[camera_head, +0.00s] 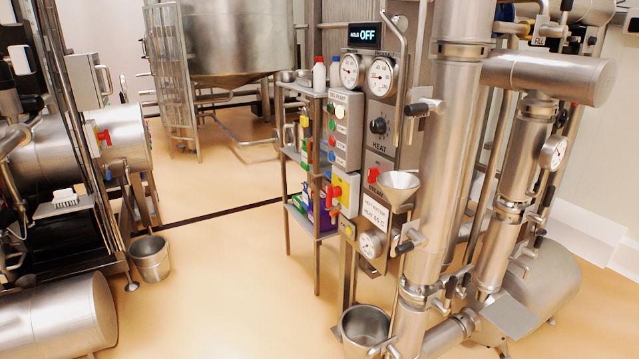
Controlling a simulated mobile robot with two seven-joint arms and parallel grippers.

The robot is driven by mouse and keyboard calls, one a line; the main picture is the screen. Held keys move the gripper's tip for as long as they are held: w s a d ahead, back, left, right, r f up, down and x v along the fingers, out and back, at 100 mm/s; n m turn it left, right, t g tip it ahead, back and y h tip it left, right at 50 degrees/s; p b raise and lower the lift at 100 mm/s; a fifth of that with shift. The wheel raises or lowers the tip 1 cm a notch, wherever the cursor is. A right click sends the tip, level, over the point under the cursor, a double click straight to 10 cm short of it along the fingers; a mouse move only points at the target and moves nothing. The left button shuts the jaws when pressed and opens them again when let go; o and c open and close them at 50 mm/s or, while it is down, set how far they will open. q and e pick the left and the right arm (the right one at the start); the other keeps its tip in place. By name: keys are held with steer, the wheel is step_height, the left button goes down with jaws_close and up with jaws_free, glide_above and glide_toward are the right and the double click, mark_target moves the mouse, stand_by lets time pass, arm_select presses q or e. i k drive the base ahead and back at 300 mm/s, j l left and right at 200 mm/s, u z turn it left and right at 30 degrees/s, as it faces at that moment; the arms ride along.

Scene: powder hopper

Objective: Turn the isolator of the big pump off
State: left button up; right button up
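A red rotary handle on a yellow plate (340,192) sits low on the control panel at the centre; it looks like an isolator switch. A second red handle (375,176) is on the grey panel to its right, beside a small label. A third red handle (103,136) is on a grey box at the left machine. I cannot read which of them belongs to the big pump, and their exact settings are too small to tell. Neither of my grippers shows in the head view.
The panel carries gauges (381,77), a HEAT knob (379,126) and a display (364,36) reading OFF. A funnel (398,187) and thick steel pipes (450,160) crowd its right side. Buckets stand at left (150,259) and front (364,327). The floor (225,275) between is clear.

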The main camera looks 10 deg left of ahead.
mark_target(331, 193)
steer(key=i+j, duration=0.2)
steer(key=j, duration=0.15)
steer(key=i+j, duration=0.45)
steer(key=j, duration=0.25)
steer(key=i+j+z, duration=0.1)
steer(key=j, duration=0.25)
steer(key=i+j, duration=0.3)
